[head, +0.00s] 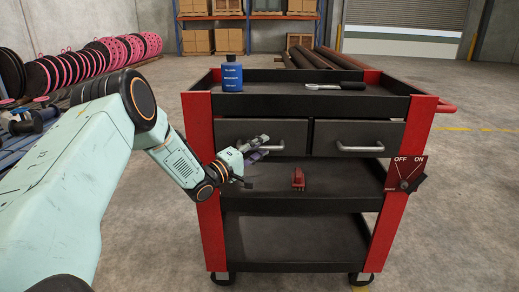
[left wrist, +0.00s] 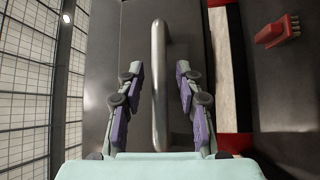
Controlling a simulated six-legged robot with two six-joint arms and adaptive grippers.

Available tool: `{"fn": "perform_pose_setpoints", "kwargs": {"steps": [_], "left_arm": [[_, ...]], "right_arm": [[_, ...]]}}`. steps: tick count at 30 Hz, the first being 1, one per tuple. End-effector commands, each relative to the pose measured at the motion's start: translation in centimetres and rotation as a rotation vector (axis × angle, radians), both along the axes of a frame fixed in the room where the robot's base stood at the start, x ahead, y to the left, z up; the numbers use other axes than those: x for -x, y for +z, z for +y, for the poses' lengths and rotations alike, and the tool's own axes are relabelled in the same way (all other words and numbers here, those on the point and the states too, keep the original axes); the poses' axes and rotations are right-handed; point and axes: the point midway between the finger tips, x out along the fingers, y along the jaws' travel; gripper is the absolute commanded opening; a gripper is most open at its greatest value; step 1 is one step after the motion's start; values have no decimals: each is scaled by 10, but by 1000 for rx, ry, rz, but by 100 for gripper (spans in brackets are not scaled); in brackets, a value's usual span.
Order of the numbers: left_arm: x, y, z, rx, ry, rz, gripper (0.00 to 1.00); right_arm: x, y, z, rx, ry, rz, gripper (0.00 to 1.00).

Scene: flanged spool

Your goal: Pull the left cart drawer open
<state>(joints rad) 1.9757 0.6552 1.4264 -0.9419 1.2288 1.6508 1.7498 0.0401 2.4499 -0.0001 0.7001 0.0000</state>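The left drawer (head: 290,130) is a dark grey front at the upper left of the cart, with a pale metal bar handle (head: 274,148). Its front looks about level with the right drawer's front. My left gripper (head: 257,149) is at this handle, coming from the left. In the left wrist view the handle bar (left wrist: 159,45) runs between the two purple-padded fingers of the left gripper (left wrist: 160,85). The fingers stand open, with a visible gap on each side of the bar. My right gripper is in no view.
The red-and-black cart (head: 420,125) carries a blue bottle (head: 232,75) and a wrench (head: 335,86) on top. The right drawer (head: 385,133) is beside the left one. A red block (head: 298,180) sits on the middle shelf. An OFF/ON plate (head: 407,172) is at the right post.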

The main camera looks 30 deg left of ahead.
Motion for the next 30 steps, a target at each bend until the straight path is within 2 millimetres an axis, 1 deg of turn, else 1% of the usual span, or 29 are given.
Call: {"fn": "perform_pose_setpoints", "kwargs": {"steps": [1,11,30], "left_arm": [[0,0,0,0,0,0,29],[0,0,0,0,1,0,1],[1,0,0,0,1,-1,0]], "right_arm": [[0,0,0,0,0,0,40],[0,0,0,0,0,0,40],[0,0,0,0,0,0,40]]}}
